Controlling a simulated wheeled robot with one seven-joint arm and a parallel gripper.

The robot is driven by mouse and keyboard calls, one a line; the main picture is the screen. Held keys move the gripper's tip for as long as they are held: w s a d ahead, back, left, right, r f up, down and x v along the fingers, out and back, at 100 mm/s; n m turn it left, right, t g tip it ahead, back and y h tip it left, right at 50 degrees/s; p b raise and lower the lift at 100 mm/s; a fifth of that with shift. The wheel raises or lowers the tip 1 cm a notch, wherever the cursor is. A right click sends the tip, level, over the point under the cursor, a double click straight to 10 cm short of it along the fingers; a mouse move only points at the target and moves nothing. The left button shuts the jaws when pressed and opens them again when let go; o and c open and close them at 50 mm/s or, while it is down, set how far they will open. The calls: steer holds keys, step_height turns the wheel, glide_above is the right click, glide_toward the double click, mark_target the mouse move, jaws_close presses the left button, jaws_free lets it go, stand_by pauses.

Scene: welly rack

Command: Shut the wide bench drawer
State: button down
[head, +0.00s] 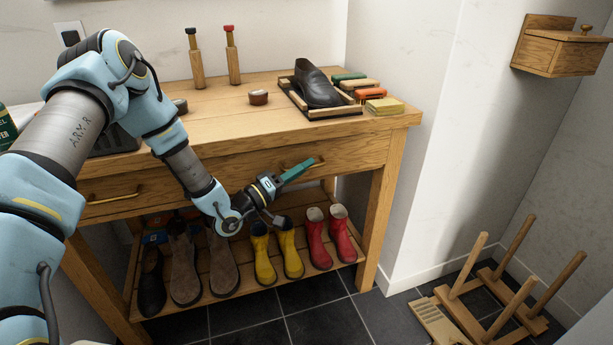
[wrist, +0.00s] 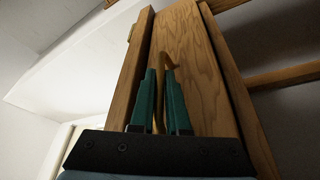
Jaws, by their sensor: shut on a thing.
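The wide bench drawer (head: 235,167) is the wooden front below the worktop of the bench, with a brass handle at left (head: 115,195) and another at right (head: 288,163). The drawer front looks close to the bench frame; I cannot tell whether a small gap remains. My gripper (head: 300,168) is at the right handle, its teal fingers pointing up and right. In the wrist view, my gripper (wrist: 163,98) is shut on the brass handle (wrist: 165,62), which stands between the fingers before the wooden drawer front (wrist: 195,60). The fingers hide part of the handle.
The worktop (head: 225,130) carries a black shoe (head: 317,88) on a tray, brushes and a tin. Boots, including yellow (head: 264,258) and red (head: 318,240) pairs, stand on the low shelf beneath my gripper. An upturned stool-like rack (head: 485,310) lies on the floor at right.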

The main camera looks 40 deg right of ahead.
steer(key=shift+w+d, duration=0.15)
steer(key=shift+w, duration=0.35)
steer(key=shift+w+d, duration=0.15)
steer(key=shift+w, duration=0.35)
steer(key=c, duration=0.9)
jaws_free()
steer(key=b+v, duration=0.1)
steer(key=v, duration=0.9)
steer(key=shift+a+b, duration=0.35)
steer(key=shift+b, duration=0.05)
steer(key=shift+s+f, duration=0.1)
steer(key=shift+s, duration=0.1)
